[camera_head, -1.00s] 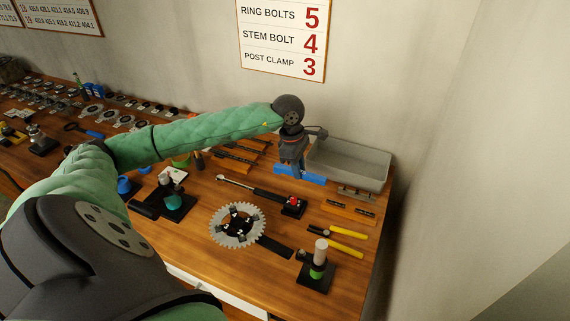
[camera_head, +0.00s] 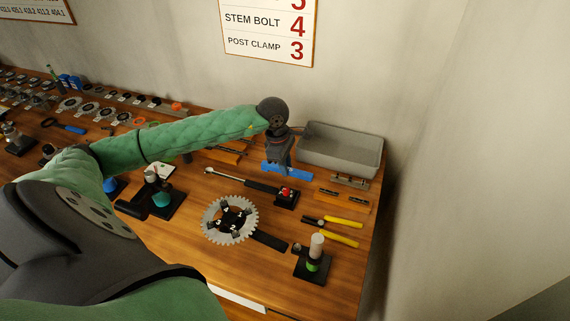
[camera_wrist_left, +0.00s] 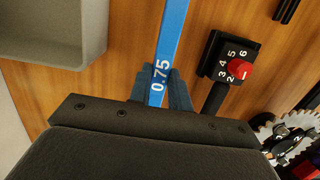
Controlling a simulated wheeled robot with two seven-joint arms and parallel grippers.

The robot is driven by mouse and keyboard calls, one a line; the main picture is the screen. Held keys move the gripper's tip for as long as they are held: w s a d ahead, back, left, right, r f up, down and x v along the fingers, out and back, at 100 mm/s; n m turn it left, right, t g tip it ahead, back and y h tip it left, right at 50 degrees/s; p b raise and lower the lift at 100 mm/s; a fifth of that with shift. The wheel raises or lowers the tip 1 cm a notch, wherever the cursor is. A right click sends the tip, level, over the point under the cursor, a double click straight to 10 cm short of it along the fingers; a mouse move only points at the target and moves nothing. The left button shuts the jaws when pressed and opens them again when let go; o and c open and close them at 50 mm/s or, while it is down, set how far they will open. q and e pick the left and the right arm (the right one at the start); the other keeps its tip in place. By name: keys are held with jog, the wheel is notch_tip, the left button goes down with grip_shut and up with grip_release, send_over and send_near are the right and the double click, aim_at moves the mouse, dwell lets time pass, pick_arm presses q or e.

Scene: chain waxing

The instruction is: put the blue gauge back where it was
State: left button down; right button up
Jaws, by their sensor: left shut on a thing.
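The blue gauge (camera_head: 294,173) is a flat blue bar near the back of the bench, just in front of the grey tray. In the left wrist view the gauge (camera_wrist_left: 172,40) carries the marking 0.75 and runs up out of the picture. My left gripper (camera_head: 277,165) points down and is shut on the gauge; its dark fingers (camera_wrist_left: 163,92) sit on either side of the bar near the marking. I cannot tell whether the gauge touches the bench or hangs just above it. My right gripper is not in view.
The grey tray (camera_head: 341,158) stands behind the gauge. A torque wrench with a red-knobbed block (camera_head: 287,193) lies in front. Orange holders (camera_head: 342,200), yellow-handled pliers (camera_head: 338,240), a toothed chainring (camera_head: 210,232) and a post stand (camera_head: 314,262) are nearer.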

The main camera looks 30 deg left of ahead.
pick_arm(q)
jog(key=shift+w+f, duration=0.15)
jog(key=shift+f, duration=0.05)
jog(key=c, duration=1.4)
grip_release()
jog(key=shift+a, duration=0.15)
jog(key=shift+c, duration=0.2)
jog(key=shift+o, duration=0.7)
jog(key=shift+r, duration=0.4)
jog(key=r, duration=0.2)
jog(key=a+r, duration=0.1)
jog(key=r, duration=0.1)
jog(key=shift+r+p, duration=0.3)
notch_tip(320, 180, up, 7)
jog(key=a, duration=0.1)
jog(key=shift+s+f, duration=0.15)
jog(key=shift+s, duration=0.15)
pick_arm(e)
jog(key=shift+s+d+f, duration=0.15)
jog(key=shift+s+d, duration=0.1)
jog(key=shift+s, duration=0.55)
